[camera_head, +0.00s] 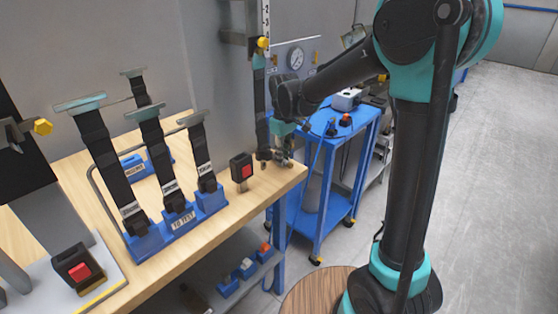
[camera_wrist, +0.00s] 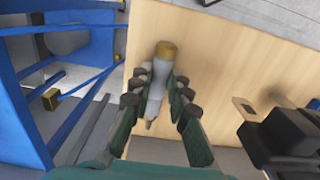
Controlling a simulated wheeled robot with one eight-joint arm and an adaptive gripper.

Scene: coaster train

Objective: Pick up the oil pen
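The oil pen (camera_wrist: 157,87) shows in the wrist view as a slim grey-white body with a gold-brown end. It lies between the two fingers of my gripper (camera_wrist: 160,85), whose tips flank it closely on both sides. Whether both fingers press on it I cannot tell. In the head view my gripper (camera_head: 277,158) is low at the right end of the wooden workbench (camera_head: 235,205). The pen is too small and hidden to make out there.
A black box with a red button (camera_head: 242,168) stands on the bench just left of my gripper. A blue rack (camera_head: 180,222) holds several black tools with teal tops. A blue cart (camera_head: 325,190) stands beyond the bench end. A wall and gauge (camera_head: 296,59) are behind.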

